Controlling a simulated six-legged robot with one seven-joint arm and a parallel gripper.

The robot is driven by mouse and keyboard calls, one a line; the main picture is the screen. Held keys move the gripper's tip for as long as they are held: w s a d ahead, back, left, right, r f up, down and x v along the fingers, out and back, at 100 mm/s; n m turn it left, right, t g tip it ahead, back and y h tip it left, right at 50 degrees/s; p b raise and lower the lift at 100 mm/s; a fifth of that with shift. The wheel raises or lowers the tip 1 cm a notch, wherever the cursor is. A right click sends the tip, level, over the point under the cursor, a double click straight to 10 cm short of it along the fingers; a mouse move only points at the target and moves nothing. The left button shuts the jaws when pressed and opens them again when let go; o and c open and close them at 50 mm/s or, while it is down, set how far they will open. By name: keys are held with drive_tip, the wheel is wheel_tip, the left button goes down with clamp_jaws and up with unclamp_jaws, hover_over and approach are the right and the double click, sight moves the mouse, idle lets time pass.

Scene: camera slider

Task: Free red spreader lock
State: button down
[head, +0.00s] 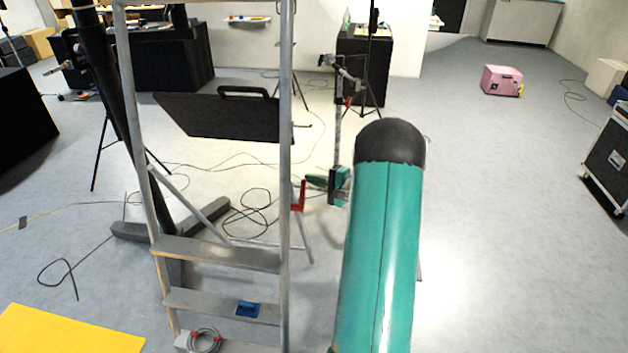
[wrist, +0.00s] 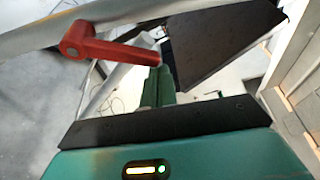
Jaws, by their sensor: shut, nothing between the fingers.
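The red spreader lock (head: 299,196) is on the right side of the grey stepladder (head: 285,120). In the wrist view the red lock (wrist: 110,48) has a round hub on a metal rail at upper left and a lever reaching right. My gripper (head: 312,181) is at the right of the ladder, pointing left near the lock. In the wrist view my gripper (wrist: 157,75) has its green fingers together and empty, just below the lever's free end. I cannot tell whether they touch. The black panel (wrist: 205,42) partly shows behind the lever.
A black panel with a handle (head: 220,115) spans the ladder. A blue object (head: 247,309) and coiled cable (head: 206,341) are on the lower steps. A dark stand (head: 95,60) is at left, with cables (head: 262,205) on the floor. Open floor lies right, near a pink case (head: 501,80).

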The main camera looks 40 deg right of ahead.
drive_tip(key=shift+a+r, duration=0.1)
drive_tip(key=shift+s+a+r+n+t+y, duration=0.15)
drive_tip(key=shift+s+a+r+n+t, duration=0.35)
drive_tip(key=shift+n, duration=0.6)
drive_tip(key=shift+s+a+r+n+t+y, duration=0.2)
drive_tip(key=shift+s+a+r+n, duration=0.25)
drive_tip(key=shift+a+n, duration=0.55)
drive_tip(key=shift+s+a+r+n+t+y, duration=0.15)
drive_tip(key=shift+s+a+r+n+t, duration=0.2)
drive_tip(key=shift+s+a+n, duration=0.6)
drive_tip(key=shift+w+d+n, duration=0.25)
drive_tip(key=shift+d, duration=0.05)
wheel_tip(320, 180, up, 2)
drive_tip(key=w+d, duration=0.2)
drive_tip(key=d, duration=0.1)
drive_tip(key=v, duration=1)
drive_tip(key=shift+f, duration=0.15)
drive_tip(key=shift+w, duration=0.1)
